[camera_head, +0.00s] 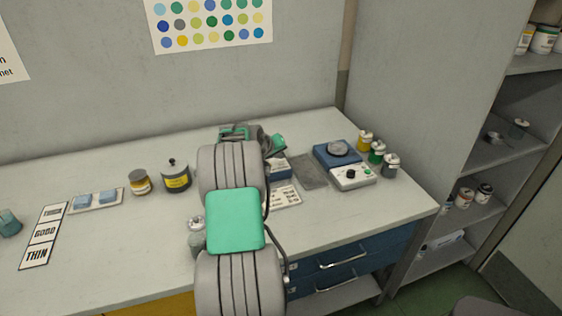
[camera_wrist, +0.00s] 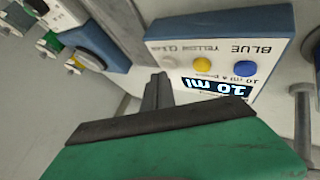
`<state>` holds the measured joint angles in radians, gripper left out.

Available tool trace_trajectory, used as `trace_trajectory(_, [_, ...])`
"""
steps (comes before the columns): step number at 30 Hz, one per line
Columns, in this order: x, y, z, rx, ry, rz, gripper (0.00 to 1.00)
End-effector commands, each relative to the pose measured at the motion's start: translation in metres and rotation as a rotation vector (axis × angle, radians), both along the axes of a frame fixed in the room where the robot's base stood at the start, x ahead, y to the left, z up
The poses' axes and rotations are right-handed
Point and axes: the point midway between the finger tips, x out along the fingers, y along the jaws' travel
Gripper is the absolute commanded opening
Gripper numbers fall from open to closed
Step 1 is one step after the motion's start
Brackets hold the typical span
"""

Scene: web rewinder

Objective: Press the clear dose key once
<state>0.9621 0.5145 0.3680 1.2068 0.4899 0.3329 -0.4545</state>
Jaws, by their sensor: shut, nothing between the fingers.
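A dispenser (camera_wrist: 225,30) with a white front and blue top shows upside down in the wrist view. It has a pale clear key (camera_wrist: 168,62), a yellow key (camera_wrist: 202,64) and a blue key (camera_wrist: 245,68). Its lit display (camera_wrist: 215,87) reads 10 ml. My gripper (camera_wrist: 160,80) is shut and empty, its fingertips just beside the clear key in the picture. I cannot tell whether they touch it.
A blue scale with a white control box (camera_head: 352,178) stands to the right, near several small jars (camera_head: 377,153). A dark pot (camera_head: 175,176) and an amber jar (camera_head: 140,182) stand left of my arm. A grey mat (camera_head: 308,170) lies clear between dispenser and scale.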

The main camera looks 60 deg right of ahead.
Motion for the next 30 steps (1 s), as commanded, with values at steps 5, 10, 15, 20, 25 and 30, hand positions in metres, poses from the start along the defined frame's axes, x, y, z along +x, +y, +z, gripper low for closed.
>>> trace_trajectory(5, [0.000,0.000,0.003,0.000,0.000,0.000,0.00])
trace_trajectory(10, [0.000,0.000,0.004,-0.001,0.000,0.001,0.00])
trace_trajectory(15, [0.000,0.000,0.017,-0.002,-0.001,0.000,0.00])
trace_trajectory(20, [0.000,0.000,0.034,-0.001,-0.001,0.000,0.00])
trace_trajectory(25, [0.000,0.000,0.051,-0.001,-0.001,0.001,0.00])
trace_trajectory(30, [0.000,0.000,0.053,-0.001,0.000,0.001,0.00])
